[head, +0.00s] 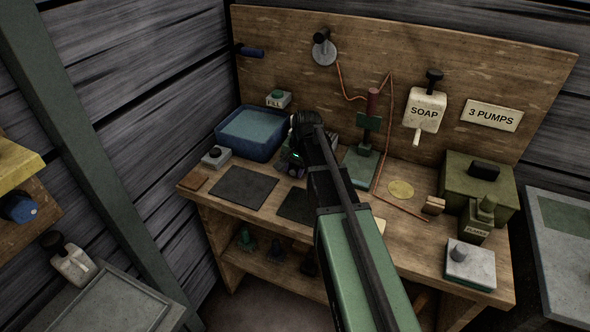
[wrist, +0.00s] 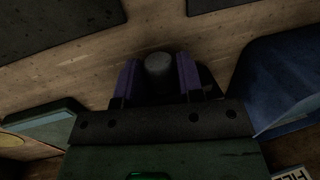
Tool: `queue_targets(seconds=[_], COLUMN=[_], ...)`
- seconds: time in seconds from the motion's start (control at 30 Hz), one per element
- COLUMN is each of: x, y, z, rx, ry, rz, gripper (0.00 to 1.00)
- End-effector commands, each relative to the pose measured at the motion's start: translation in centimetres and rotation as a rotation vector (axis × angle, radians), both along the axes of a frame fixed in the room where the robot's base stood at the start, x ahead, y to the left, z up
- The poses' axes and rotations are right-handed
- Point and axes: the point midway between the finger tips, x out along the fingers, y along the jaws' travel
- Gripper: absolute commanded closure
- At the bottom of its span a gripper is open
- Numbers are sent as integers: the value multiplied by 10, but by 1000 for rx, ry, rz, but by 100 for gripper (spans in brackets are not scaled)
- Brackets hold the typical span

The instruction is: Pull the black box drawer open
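My gripper (head: 291,165) is low over the middle of the bench, right of the blue tub. In the wrist view its two purple fingers (wrist: 158,80) stand on either side of a round grey knob (wrist: 159,68), very close to it. I cannot tell whether they touch it. A dark box-like body (wrist: 207,82) shows behind the fingers, mostly hidden by my gripper. In the head view a dark object (head: 331,139) shows partly behind my arm; it may be the black box. Its drawer front is hidden, so I cannot tell how the drawer stands.
The blue tub (head: 247,146) stands left of my gripper. Dark mats (head: 244,187) lie flat in front. A green box (head: 480,180) and a soap dispenser (head: 425,110) are farther right.

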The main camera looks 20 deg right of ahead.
Motion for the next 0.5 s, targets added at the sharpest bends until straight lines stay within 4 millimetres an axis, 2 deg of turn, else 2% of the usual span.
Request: queue_targets(seconds=[0.03,0.2,0.37,0.5], x=[0,0,0,-10], y=[0,0,0,9], z=[0,0,0,0], rx=[0,0,0,0], ry=[0,0,0,0], rz=[0,0,0,1], gripper=[73,99,100,100])
